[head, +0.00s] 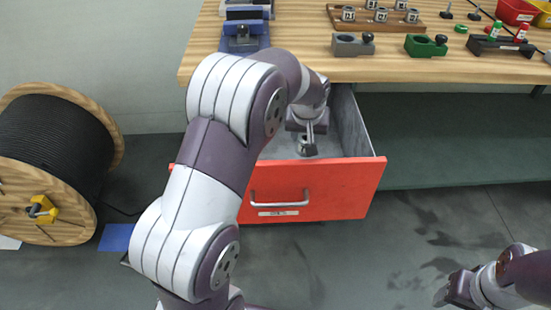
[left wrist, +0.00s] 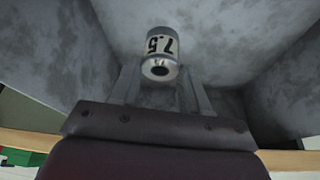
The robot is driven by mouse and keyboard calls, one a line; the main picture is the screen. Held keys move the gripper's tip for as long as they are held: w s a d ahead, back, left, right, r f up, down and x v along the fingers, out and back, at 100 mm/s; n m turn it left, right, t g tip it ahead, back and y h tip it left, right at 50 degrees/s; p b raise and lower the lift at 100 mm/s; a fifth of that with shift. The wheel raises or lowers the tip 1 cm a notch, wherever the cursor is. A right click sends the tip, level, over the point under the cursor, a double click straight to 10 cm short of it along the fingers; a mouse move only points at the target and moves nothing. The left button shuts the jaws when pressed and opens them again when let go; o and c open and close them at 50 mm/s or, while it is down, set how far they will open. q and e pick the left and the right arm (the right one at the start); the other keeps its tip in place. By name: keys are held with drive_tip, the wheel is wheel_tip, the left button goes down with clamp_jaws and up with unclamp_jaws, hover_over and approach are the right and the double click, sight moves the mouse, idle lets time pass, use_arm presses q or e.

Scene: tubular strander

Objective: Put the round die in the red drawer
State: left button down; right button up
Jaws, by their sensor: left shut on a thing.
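The red drawer (head: 345,190) is pulled out under the table, with grey inner walls and a bar handle on its front. The round die (left wrist: 162,45) is a small metal cylinder marked 7.5 with a hole in its end. My left gripper (head: 308,140) is down inside the drawer opening and shut on the die. In the left wrist view the die sits between the two fingers, with the grey drawer walls around it. I cannot tell whether it touches the drawer floor. My right arm's end (head: 460,288) is low at the right, its fingers unclear.
The wooden table (head: 290,68) above holds a die rack (head: 375,18), a grey holder (head: 352,45), a green holder (head: 425,45) and red and yellow bins (head: 515,12). A cable reel (head: 55,150) stands on the floor at left. My left arm covers the drawer's left part.

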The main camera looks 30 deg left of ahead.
use_arm(q)
drive_tip(key=a+f+b, duration=0.1)
drive_tip(key=a+f, duration=0.2)
drive_tip(key=w+a+f+b, duration=0.1)
drive_tip(key=a+f, duration=0.2)
drive_tip(key=a+f+b, duration=0.1)
drive_tip(key=a+f, duration=0.2)
drive_tip(key=f, duration=0.1)
drive_tip(key=shift+w+a, duration=0.3)
drive_tip(key=shift+a, duration=0.1)
drive_tip(key=shift+r, duration=0.1)
drive_tip(key=c, duration=0.5)
unclamp_jaws()
drive_tip(key=shift+c, duration=0.2)
drive_tip(key=p+v, duration=0.3)
drive_tip(key=v, duration=0.9)
